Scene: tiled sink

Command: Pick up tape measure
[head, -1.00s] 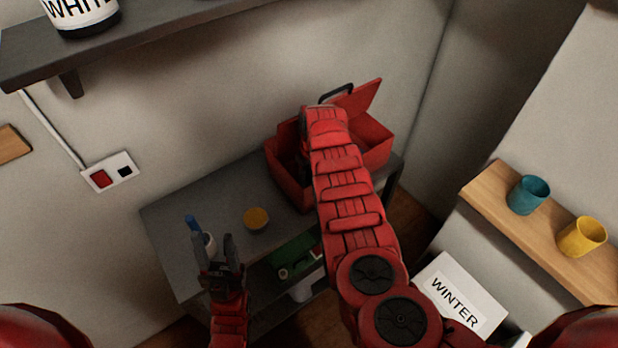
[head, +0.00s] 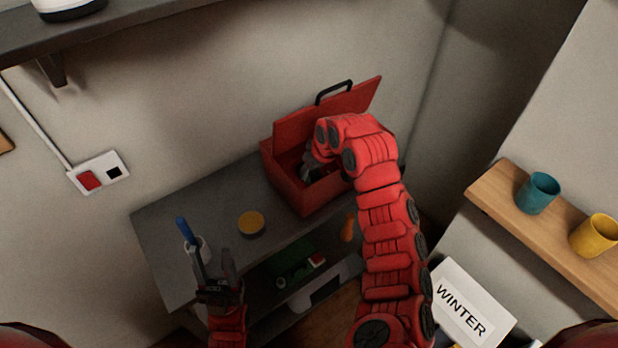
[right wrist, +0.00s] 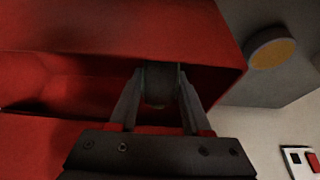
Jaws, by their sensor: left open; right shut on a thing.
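My right gripper (right wrist: 160,92) is shut on a dark grey, rounded thing (right wrist: 160,82), which looks like the tape measure. It is held between the two fingers inside the open red toolbox (head: 297,190). Dimness hides its details. In the head view the right gripper (head: 309,168) reaches into the toolbox from the right, and the held thing cannot be made out. The toolbox walls also fill much of the right wrist view (right wrist: 130,32). My left gripper (head: 213,266) is open and empty in front of the grey bench, away from the toolbox.
The toolbox lid (head: 335,110) stands raised at the back. A green thing (head: 293,262) lies on the lower shelf.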

